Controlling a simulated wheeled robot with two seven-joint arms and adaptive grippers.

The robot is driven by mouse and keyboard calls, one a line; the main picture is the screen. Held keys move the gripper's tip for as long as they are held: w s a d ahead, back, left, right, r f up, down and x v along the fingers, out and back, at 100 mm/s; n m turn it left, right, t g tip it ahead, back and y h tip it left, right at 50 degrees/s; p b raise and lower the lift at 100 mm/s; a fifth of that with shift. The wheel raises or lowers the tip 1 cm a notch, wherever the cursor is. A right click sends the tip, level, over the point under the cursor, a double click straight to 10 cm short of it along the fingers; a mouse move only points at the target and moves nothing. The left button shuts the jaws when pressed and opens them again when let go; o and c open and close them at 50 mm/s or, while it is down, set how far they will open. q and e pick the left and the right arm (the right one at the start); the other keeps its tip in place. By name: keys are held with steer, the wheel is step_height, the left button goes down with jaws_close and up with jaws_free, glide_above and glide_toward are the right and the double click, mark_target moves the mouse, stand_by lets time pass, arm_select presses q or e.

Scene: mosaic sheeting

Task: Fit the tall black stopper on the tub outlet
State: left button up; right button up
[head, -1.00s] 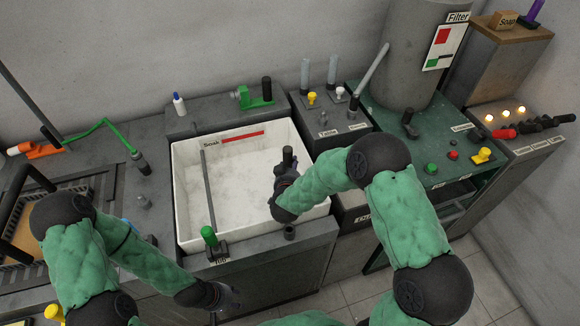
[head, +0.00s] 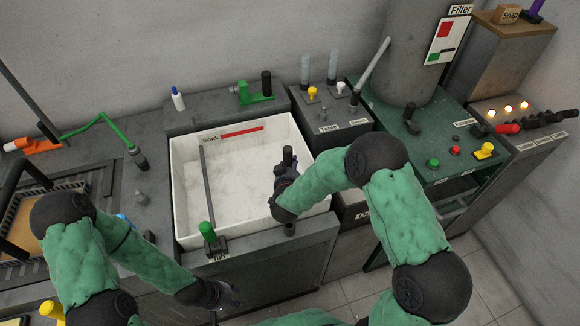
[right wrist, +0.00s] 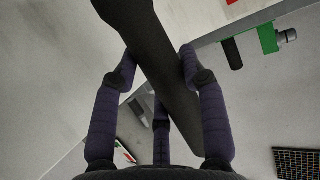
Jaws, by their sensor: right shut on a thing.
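My right gripper (head: 287,178) is over the front right part of the white tub (head: 182,190), shut on the tall black stopper (head: 288,154). In the right wrist view the stopper (right wrist: 150,50) runs slantwise between the fingers. A short grey stub (head: 290,230), which looks like the tub outlet, stands on the front ledge just below my right forearm. Its top looks dark. My arm hides most of the gap, so I cannot tell whether the stopper touches it. My left gripper (head: 228,296) is low in front of the tub, its fingers too unclear to read.
A grey rod (head: 208,185) crosses the tub's left part. A green fitting (head: 255,94) and a white bottle (head: 178,99) stand behind the tub. A green-topped machine (head: 430,125) is at the right.

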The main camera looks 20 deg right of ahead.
mark_target(290, 149)
steer(key=o, duration=1.3)
steer(key=shift+f, duration=0.1)
step_height(290, 149, up, 10)
steer(key=shift+r, duration=0.1)
